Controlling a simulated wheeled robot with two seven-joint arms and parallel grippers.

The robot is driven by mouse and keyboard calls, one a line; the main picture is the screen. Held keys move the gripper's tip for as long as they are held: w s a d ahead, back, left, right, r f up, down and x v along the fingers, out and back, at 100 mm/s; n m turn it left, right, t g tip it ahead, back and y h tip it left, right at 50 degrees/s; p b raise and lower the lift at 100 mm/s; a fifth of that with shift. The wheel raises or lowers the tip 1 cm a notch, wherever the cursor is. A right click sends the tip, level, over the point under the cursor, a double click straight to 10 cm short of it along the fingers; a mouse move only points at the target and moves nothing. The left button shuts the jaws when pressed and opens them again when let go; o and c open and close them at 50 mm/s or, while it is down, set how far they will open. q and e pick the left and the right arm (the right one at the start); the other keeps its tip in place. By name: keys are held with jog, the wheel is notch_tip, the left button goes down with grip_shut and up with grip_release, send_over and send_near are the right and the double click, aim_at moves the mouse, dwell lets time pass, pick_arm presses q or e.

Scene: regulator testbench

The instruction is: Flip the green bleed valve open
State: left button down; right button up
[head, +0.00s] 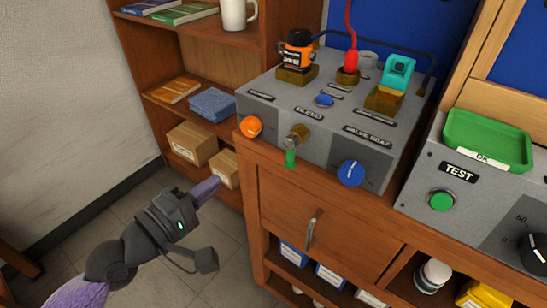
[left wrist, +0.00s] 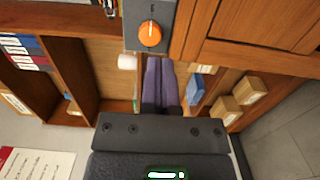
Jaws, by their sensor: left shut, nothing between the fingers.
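The bleed valve (head: 296,140) is a brass fitting on the front of the grey testbench, under the BLEED label. Its green lever (head: 290,159) hangs straight down. My left gripper (head: 214,185) is in front of the bench, lower and to the left of the lever, clear of it. Its purple fingers are shut together and empty, as the left wrist view (left wrist: 161,62) also shows. In that view the orange knob (left wrist: 150,33) is just beyond the fingertips, and the green lever is not visible. My right gripper is in neither view.
The testbench (head: 330,135) stands on a wooden cabinet with a drawer handle (head: 312,228). A blue knob (head: 351,173) is right of the lever. A TEST box (head: 425,180) with a green tray (head: 488,139) stands further right. Shelves with cardboard boxes (head: 192,143) are behind my left gripper.

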aim_at(290, 154)
pick_arm(q)
jog(key=w+d, duration=0.6)
jog(key=d, duration=0.4)
dwell(0.3)
jog(key=shift+f+n+p, duration=0.1)
jog(key=shift+n+p, duration=0.2)
jog(key=shift+n, duration=0.2)
jog(key=shift+d, duration=0.1)
